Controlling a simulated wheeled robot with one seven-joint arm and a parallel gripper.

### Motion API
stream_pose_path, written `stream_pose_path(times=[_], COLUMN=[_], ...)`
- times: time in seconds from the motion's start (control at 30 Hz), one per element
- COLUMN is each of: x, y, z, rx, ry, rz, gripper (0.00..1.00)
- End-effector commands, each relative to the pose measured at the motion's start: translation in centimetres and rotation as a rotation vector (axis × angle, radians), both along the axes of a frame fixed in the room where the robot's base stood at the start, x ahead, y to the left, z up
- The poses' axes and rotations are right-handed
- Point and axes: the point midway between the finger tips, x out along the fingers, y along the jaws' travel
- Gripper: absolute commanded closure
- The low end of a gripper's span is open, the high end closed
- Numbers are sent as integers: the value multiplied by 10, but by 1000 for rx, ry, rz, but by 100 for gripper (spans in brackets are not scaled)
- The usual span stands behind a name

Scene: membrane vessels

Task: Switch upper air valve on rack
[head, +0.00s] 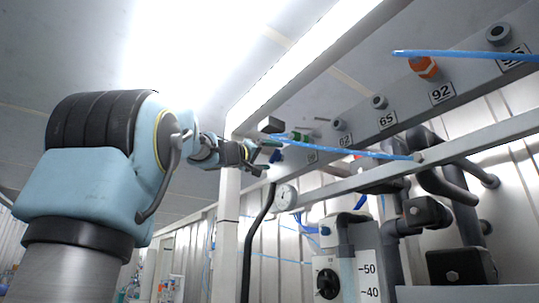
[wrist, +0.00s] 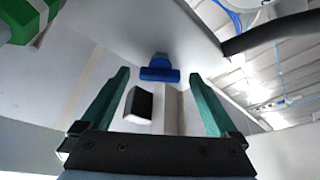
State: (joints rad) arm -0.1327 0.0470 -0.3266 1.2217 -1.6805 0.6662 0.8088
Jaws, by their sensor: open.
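A blue T-shaped valve handle (wrist: 160,70) shows in the wrist view on the pale rack surface, centred between my fingertips in the picture. My gripper (wrist: 158,75) has two green fingers spread wide, with nothing held between them. The handle looks beyond the tips; I cannot tell the exact gap. In the head view my gripper (head: 262,156) is at the upper corner of the white rack frame (head: 230,190). A small blue part beside it there (head: 275,156) seems to be the same handle, partly hidden by the gripper.
A black-and-white block (wrist: 138,104) shows between the fingers in the wrist view. A green part (wrist: 30,25) is at upper left, and a dark hose (wrist: 270,35) at upper right.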

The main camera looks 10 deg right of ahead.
Motion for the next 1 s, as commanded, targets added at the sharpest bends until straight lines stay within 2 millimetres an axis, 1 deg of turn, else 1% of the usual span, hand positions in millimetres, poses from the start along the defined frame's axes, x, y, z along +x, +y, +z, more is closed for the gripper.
stream_pose_path(times=[0.07, 0.13, 0.83, 0.87, 1.0], x=[0, 0, 0, 0, 0], y=[0, 0, 0, 0, 0], z=[0, 0, 0, 0, -2], rx=[0, 0, 0, 0, 3], ry=[0, 0, 0, 0, -6], rz=[0, 0, 0, 0, 0], gripper=[5, 11, 89, 91, 91])
